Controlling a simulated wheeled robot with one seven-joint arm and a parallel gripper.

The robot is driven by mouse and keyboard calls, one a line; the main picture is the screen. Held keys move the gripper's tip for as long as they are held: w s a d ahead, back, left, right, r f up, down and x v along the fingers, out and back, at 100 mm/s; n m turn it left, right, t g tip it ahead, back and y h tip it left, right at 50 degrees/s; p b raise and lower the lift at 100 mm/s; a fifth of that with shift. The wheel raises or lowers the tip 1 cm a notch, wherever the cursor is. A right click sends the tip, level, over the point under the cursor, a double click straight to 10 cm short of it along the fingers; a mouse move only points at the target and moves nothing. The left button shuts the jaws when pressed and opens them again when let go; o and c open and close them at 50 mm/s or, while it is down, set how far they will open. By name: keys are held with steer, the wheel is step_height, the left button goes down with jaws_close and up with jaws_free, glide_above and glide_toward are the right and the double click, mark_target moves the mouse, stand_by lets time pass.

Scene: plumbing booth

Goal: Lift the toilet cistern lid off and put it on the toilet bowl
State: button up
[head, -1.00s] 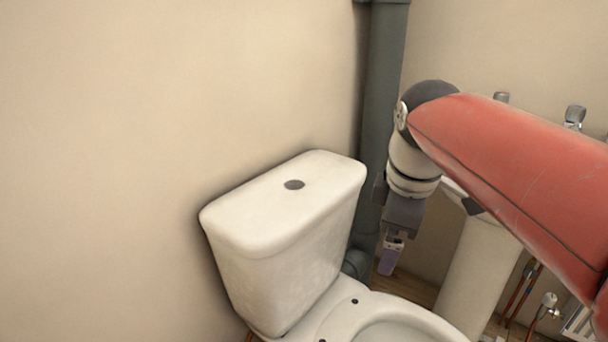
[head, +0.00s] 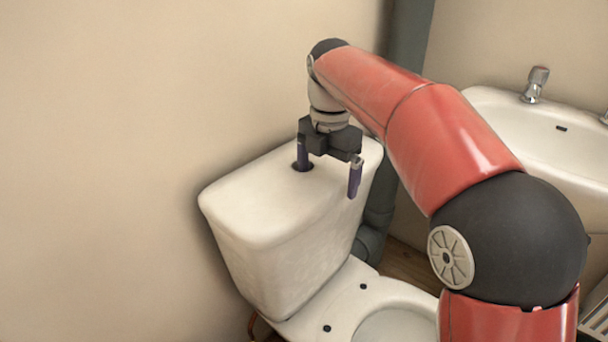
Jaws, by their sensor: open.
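The white toilet cistern lid (head: 250,205) sits on the cistern (head: 283,265), against the wall. My gripper (head: 328,180) is above the right part of the lid, pointing down, with its two purple fingers wide apart and nothing between them. The left finger shows over the dark round button in the lid's top. The right finger hangs over the lid's front edge; I cannot tell if either finger touches it.
A white basin (head: 545,130) with a chrome tap (head: 535,84) stands at the right. A grey pipe (head: 408,45) runs up the wall corner behind my arm. The wall is close behind the cistern. Room left of the cistern looks free.

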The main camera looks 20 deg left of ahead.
step_height(320, 180, down, 2)
steer(key=shift+f, duration=0.15)
steer(key=c, duration=2.1)
steer(key=shift+r, duration=0.2)
